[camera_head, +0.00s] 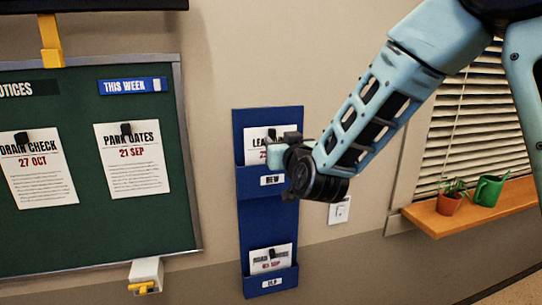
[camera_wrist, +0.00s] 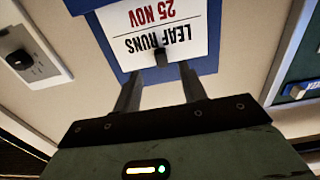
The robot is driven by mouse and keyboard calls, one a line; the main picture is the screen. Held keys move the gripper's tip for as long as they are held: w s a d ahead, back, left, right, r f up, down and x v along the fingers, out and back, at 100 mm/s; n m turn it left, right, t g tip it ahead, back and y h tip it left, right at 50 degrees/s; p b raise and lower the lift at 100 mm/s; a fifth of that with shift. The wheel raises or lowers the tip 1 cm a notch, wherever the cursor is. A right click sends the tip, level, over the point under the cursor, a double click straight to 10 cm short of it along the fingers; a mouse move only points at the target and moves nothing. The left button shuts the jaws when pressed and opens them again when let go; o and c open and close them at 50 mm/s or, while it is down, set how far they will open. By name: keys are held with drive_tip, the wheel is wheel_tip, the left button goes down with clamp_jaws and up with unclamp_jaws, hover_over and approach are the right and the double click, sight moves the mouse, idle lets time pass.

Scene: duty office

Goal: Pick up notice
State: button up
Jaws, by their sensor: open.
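A white notice reading "LEAF RUNS 25 NOV" (camera_wrist: 158,25) shows upside down in the wrist view, with a black clip (camera_wrist: 160,57) at its edge. In the head view this notice (camera_head: 257,134) stands in the upper pocket, labelled "NEW", of a blue wall rack (camera_head: 254,209), partly hidden by my gripper (camera_head: 281,146). In the wrist view my gripper (camera_wrist: 160,72) is open and empty. Its two fingers point at the notice, one on each side of the clip. Whether they touch anything cannot be told.
The lower pocket, labelled "OLD", holds another clipped notice (camera_head: 270,259). A green board (camera_head: 105,235) at left carries the "DRAIN CHECK" (camera_head: 40,175) and "PARK GATES" (camera_head: 133,165) notices. A wall switch (camera_head: 339,211) and a sill (camera_head: 470,217) with a plant and green watering can are at right.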

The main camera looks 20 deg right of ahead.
sight(273, 134)
drive_tip(key=w+p, duration=0.3)
drive_tip(key=w, duration=0.1)
drive_tip(key=shift+a+r, duration=0.1)
drive_tip(key=shift+r, duration=0.15)
drive_tip(key=shift+w+f, duration=0.1)
drive_tip(key=shift+w, duration=0.25)
clamp_jaws()
